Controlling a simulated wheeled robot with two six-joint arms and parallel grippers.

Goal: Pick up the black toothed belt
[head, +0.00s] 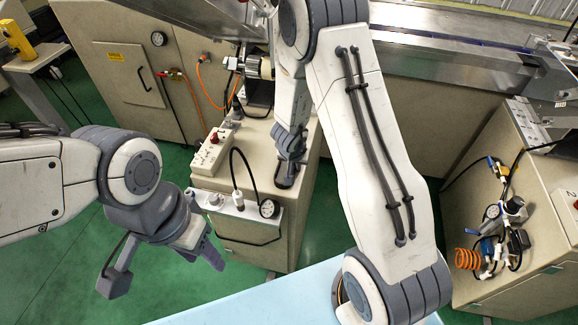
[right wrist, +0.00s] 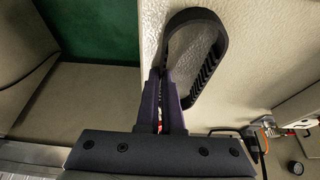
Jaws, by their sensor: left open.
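The black toothed belt (right wrist: 207,22) is a closed oval loop with teeth on its inner face. In the right wrist view it stands out beyond my right fingertips, against a pale cabinet surface. My right gripper (right wrist: 164,88) has its two fingers close together with the near left run of the loop between their tips. In the head view my right gripper (head: 290,158) points down over the beige cabinet top, and the belt (head: 286,178) shows as a small dark shape below it. My left gripper (head: 160,262) is open and empty, over the green floor at the left.
A light blue surface (head: 270,298) lies in front. Another cabinet with an orange coiled hose (head: 467,259) stands at the right.

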